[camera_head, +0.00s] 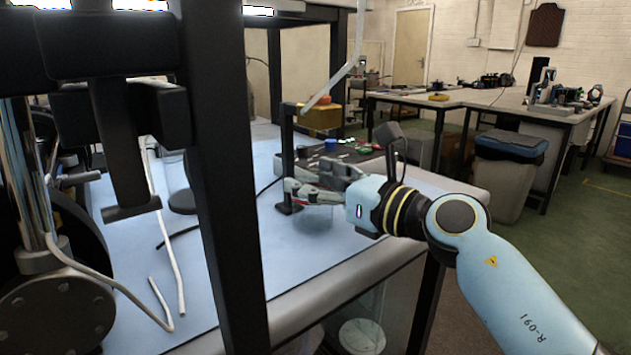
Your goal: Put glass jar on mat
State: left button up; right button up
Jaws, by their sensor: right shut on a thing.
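My right gripper (300,191) reaches in from the right, over the pale blue bench top. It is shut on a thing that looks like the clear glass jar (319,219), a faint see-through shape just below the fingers. The jar's outline is hard to make out, and I cannot tell whether it touches the bench. A dark flat patch (372,156) with small items lies behind the gripper; I cannot tell whether it is the mat. My left gripper is not in view.
A thick black frame post (228,190) stands left of the gripper, with dark machinery (60,270) beyond it. An orange-topped box (321,116) stands behind. The bench's pale front edge (345,272) runs below my arm.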

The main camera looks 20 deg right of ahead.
jog(key=shift+f, duration=0.2)
jog(key=o, duration=1.4)
jog(key=shift+r, duration=0.1)
jog(key=shift+r, duration=0.15)
jog(key=v, duration=1)
jog(key=shift+s+d, duration=0.2)
jog(key=shift+s, duration=0.15)
jog(key=shift+s+d, duration=0.3)
jog(key=shift+s, duration=0.25)
